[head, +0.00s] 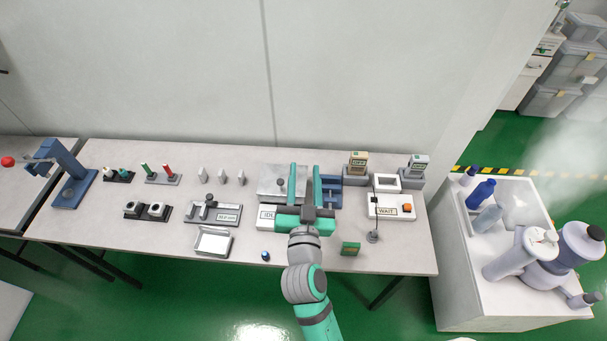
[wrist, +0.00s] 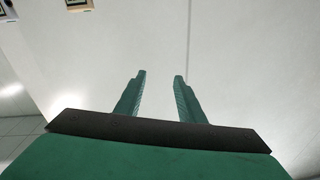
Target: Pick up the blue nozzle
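A small dark object with a blue part (head: 265,256), likely the blue nozzle, sits near the front edge of the table (head: 330,258), left of my forearm. It is too small to make out its shape well. My gripper (head: 304,170) is over the back middle of the table, fingers pointing toward the wall. It is up and to the right of the small blue object in the head view. My gripper also shows in the wrist view (wrist: 160,75), with its fingers apart and nothing between them. The blue object is not visible in the wrist view.
Behind and beside my gripper are a grey plate box (head: 270,182), a blue rack (head: 330,193) and a WAIT station (head: 390,211). An open white tray (head: 213,241) lies left of the small blue object. A green block (head: 350,248) stands right of my arm.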

